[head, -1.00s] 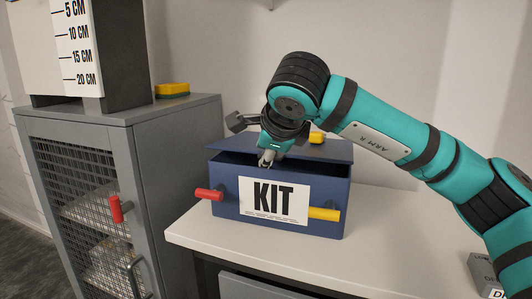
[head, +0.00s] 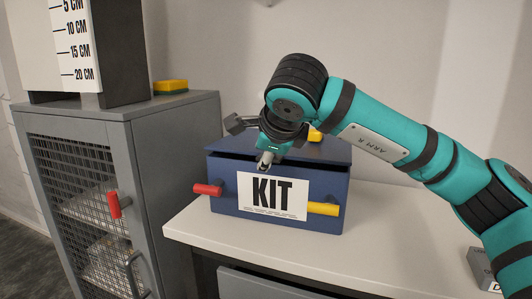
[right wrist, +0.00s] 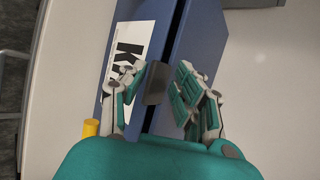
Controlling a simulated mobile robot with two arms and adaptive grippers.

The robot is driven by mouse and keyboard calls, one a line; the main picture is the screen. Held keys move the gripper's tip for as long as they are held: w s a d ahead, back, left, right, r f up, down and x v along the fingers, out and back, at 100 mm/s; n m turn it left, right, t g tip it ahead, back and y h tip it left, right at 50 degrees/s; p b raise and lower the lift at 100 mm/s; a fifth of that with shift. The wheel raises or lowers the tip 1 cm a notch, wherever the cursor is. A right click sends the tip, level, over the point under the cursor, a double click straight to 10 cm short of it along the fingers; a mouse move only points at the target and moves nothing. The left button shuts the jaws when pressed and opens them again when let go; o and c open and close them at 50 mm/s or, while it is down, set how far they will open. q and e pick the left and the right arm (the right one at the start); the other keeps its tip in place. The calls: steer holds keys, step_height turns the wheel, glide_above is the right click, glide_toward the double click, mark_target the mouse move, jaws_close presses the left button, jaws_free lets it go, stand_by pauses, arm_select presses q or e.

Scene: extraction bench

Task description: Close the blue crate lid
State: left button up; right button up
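The blue crate (head: 325,188) with a KIT label stands on the white bench. Its blue lid (head: 325,150) lies almost down, with a narrow dark gap along the front edge. My right gripper (head: 265,160) points down at the lid's front edge. In the right wrist view my right gripper (right wrist: 160,80) has its fingers apart, on either side of a dark grey tab (right wrist: 156,84) at the edge of the lid (right wrist: 205,40). Whether a finger touches the tab or lid is unclear. My left gripper is not in view.
A grey block (head: 482,268) sits at the right.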

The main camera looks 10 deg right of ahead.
steer(key=shift+r, duration=0.1)
steer(key=v, duration=1.2)
steer(key=shift+a, duration=0.1)
